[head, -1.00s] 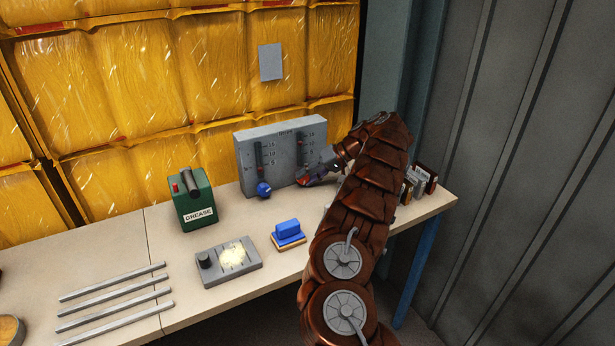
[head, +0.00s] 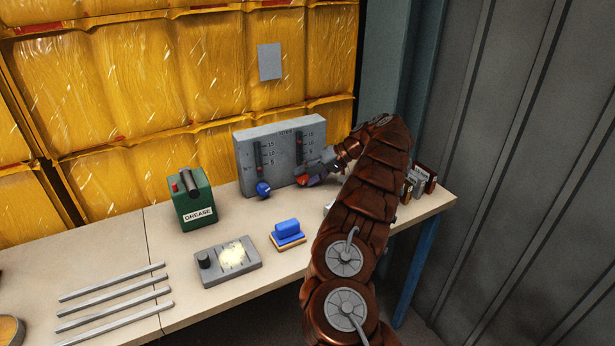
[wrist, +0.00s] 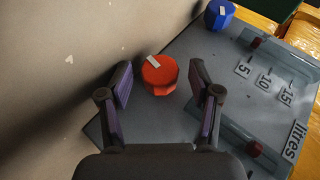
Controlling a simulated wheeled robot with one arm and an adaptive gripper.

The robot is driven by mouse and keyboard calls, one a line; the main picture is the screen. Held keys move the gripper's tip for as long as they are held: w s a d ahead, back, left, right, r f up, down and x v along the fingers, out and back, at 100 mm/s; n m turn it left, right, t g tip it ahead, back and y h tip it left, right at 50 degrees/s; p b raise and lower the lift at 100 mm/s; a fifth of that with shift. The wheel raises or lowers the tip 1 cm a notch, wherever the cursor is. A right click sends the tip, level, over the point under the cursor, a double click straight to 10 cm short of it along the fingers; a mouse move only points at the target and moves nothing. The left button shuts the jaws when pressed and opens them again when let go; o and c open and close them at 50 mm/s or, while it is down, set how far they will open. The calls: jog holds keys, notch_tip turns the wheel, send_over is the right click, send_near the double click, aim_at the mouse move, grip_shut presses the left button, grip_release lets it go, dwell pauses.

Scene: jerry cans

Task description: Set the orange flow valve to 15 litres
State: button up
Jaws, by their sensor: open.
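The orange flow valve (wrist: 160,75) is a faceted knob with a white pointer mark, on the front of a grey gauge panel (head: 279,128). In the head view the valve (head: 302,180) is partly covered by my gripper (head: 316,177). In the wrist view my gripper (wrist: 160,80) is open, with one finger on each side of the valve and gaps to both. The gauge tube on the valve's side (wrist: 222,130) holds a dark red float (wrist: 254,149) high up. Its exact mark is not readable.
A blue knob (head: 263,189) sits under the left gauge tube (head: 259,157). A green grease can (head: 192,200), a grey box with a dial (head: 228,262), a blue-handled block (head: 287,233) and several metal bars (head: 115,300) lie on the bench. Small items (head: 420,180) stand to the right.

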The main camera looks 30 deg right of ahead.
dwell(0.4)
jog(key=shift+a+r+h, duration=0.1)
jog(key=shift+r+h, duration=0.05)
jog(key=shift+h, duration=0.25)
jog(key=shift+a+r+n+g+h, duration=0.15)
jog(key=shift+n+g+h, duration=0.25)
jog(key=shift+h, duration=0.9)
jog(key=shift+a+r+n+g+h+p, duration=0.1)
jog(key=shift+a+n+g+h+p, duration=0.1)
jog(key=shift+h+p, duration=0.8)
jog(key=shift+a+n+g+h+p, duration=0.1)
jog(key=shift+n+h+p, duration=0.1)
jog(key=shift+h+p, duration=0.8)
jog(key=shift+s+d+r, duration=0.1)
jog(key=shift+d+r, duration=0.1)
jog(key=a+b+v, duration=0.1)
jog(key=v, duration=0.7)
jog(key=s+a+r+n, duration=0.1)
jog(key=s+a+r, duration=0.2)
jog(key=a, duration=0.5)
jog(key=s+a+r+n+g+y, duration=0.1)
jog(key=s+a+r, duration=0.1)
jog(key=s+a, duration=0.2)
jog(key=s+a+r+n+g+p, duration=0.1)
jog(key=s+a+r, duration=0.2)
jog(key=a, duration=0.8)
jog(key=shift+s+a+r+y, duration=0.35)
jog(key=shift+s+y, duration=0.05)
jog(key=shift+s, duration=0.1)
